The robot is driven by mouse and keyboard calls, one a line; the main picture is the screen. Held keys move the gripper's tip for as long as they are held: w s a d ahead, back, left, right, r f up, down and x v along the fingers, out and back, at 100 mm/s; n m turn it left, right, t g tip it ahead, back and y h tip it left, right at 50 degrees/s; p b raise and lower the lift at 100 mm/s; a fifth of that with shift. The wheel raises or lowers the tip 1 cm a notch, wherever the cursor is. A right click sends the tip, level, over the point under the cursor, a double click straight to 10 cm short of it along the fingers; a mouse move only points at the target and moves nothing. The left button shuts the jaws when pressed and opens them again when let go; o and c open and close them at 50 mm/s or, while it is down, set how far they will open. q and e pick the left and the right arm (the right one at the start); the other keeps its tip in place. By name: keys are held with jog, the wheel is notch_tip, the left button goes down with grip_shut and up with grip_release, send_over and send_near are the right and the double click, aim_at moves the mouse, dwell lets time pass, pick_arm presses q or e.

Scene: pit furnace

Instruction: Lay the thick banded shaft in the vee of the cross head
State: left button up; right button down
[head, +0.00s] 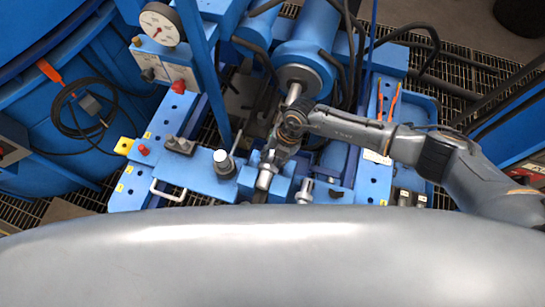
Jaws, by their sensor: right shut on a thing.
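My right gripper (273,160) reaches in from the right over the blue machine, pointing down toward the front of the picture. It is shut on a short, bright metal cylinder, which looks like the thick banded shaft (265,179); only its near end shows, and the gripper hides the rest. The shaft's end is over or against blue blocks (279,187), which may be the cross head. The vee cannot be made out, and I cannot tell whether the shaft touches it. My left gripper is not in view.
Another metal cylinder (305,190) stands right of the shaft. A black knob with a pale top (223,163) is on the left. A blue ram cylinder (305,62) lies behind, with hoses around it. A dial gauge (160,25) stands back left. Orange-handled tools (393,103) lie right.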

jog(key=shift+a+f+b, duration=0.15)
jog(key=shift+f+b, duration=0.2)
jog(key=shift+f, duration=0.1)
dwell(0.4)
jog(key=c, duration=0.8)
grip_release()
jog(key=shift+s+d+f, duration=0.1)
jog(key=shift+d+f, duration=0.1)
jog(key=v, duration=1.2)
jog(key=shift+a+r, duration=0.15)
jog(key=shift+r, duration=0.05)
